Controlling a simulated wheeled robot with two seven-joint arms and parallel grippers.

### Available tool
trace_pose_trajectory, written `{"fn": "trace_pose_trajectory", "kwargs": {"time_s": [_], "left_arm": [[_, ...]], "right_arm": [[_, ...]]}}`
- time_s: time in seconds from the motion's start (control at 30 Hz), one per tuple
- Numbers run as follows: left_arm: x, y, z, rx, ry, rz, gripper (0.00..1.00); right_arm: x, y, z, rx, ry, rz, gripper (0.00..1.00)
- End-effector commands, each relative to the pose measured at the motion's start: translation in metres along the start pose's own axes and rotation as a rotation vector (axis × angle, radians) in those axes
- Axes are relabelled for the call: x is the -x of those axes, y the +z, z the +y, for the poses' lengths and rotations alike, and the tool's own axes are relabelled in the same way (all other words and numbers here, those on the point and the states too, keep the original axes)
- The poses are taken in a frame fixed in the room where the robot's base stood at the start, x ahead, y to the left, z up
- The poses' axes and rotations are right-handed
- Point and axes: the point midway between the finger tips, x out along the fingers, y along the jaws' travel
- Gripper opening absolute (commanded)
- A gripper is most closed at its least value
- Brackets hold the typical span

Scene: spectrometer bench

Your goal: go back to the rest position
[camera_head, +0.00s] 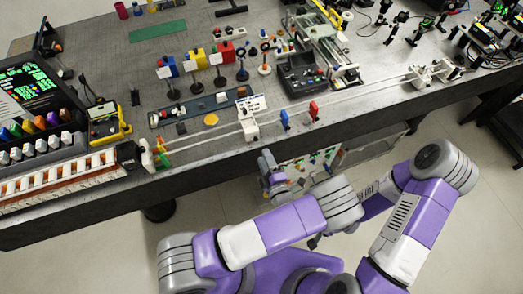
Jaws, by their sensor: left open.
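My left arm reaches in from the lower left and bends at a grey elbow. My left gripper (272,172) is open, with nothing seen between its fingers. It hangs just in front of the bench's near edge, and my arm partly covers the area behind it. My right arm is folded at the right, with its elbow at the upper right of the arm. Its gripper end is mostly hidden behind my left arm, so its jaws do not show clearly.
The dark bench (225,170) crosses the view, carrying a long rail, coloured blocks on stands, a grey control box (301,75) and a dark screen (30,88). A low cabinet (372,147) with coloured items stands beneath. Open floor (480,225) lies right.

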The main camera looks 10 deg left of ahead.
Motion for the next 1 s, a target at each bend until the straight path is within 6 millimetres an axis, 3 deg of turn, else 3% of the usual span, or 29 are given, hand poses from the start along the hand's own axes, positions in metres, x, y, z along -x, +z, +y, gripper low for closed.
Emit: {"fn": "trace_pose_trajectory", "kwargs": {"time_s": [0.17, 0.73, 0.87, 0.93, 1.0], "left_arm": [[0.009, 0.0, 0.0, 0.0, 0.0, 0.0, 0.43], [0.007, -0.006, -0.005, 0.016, -0.026, 0.024, 0.43], [0.006, -0.038, -0.039, 0.128, -0.179, 0.172, 0.43], [0.014, -0.068, -0.071, 0.251, -0.315, 0.331, 0.43], [0.034, -0.098, -0.107, 0.414, -0.463, 0.547, 0.43]], "right_arm": [[0.0, 0.0, 0.0, 0.0, 0.0, 0.0, 0.42], [-0.001, 0.0, 0.0, 0.0, 0.0, 0.0, 0.42], [-0.003, 0.0, 0.001, 0.0, 0.0, 0.0, 0.42], [-0.005, 0.0, 0.002, 0.0, 0.0, 0.0, 0.42], [-0.007, 0.0, 0.003, 0.0, 0.0, 0.0, 0.42]]}}
